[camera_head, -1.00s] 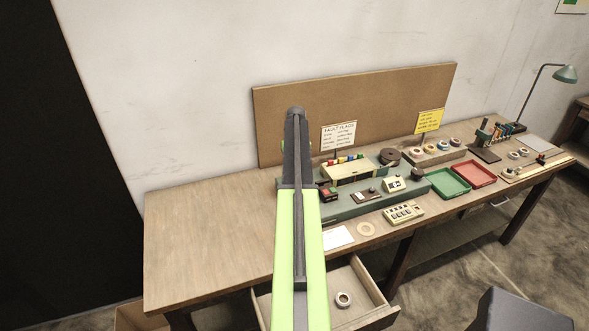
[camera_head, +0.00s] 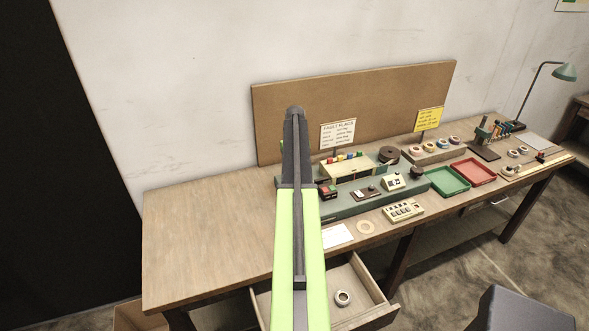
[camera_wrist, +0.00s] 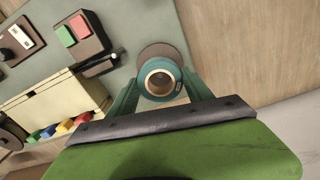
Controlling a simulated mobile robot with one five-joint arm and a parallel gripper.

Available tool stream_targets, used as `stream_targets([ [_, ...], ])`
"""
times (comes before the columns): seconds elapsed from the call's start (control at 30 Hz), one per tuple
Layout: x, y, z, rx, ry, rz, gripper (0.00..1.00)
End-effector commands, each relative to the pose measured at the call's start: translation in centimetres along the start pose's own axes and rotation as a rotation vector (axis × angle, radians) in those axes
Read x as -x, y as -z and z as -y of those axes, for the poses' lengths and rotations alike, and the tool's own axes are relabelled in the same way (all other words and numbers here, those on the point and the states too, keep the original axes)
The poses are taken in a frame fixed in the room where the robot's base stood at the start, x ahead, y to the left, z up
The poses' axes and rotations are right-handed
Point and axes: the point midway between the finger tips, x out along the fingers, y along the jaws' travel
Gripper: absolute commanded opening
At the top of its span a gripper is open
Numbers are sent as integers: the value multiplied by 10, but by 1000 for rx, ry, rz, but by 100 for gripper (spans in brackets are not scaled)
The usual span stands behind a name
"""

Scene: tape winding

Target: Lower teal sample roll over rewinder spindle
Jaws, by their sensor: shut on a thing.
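In the wrist view the teal sample roll (camera_wrist: 160,72) is a teal ring with a tan inner core, seen end-on. My gripper (camera_wrist: 161,92) is shut on it, with one finger on each side. A brown-grey round disc (camera_wrist: 160,51) shows just beyond the roll, on the edge of the grey-green rewinder base (camera_wrist: 140,20). The inside of the core is dark, and I cannot tell whether the spindle is in it. In the head view my own arm hides the gripper, the roll and the spindle area.
A red and green button box (camera_wrist: 82,38) and a cream box (camera_wrist: 50,105) with coloured flags sit beside the gripper. Bare wood (camera_wrist: 230,50) lies to the right. The head view shows green (camera_head: 447,182) and red (camera_head: 473,171) trays, and an open drawer (camera_head: 372,297) holding a roll.

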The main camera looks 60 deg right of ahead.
Motion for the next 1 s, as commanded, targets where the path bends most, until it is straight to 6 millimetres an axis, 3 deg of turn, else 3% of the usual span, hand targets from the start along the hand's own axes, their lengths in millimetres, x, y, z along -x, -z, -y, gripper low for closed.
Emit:
stream_targets([
  [0.37,-1,0,1,1,0,0,20],
  [1.0,-20,0,2,2,0,0,20],
])
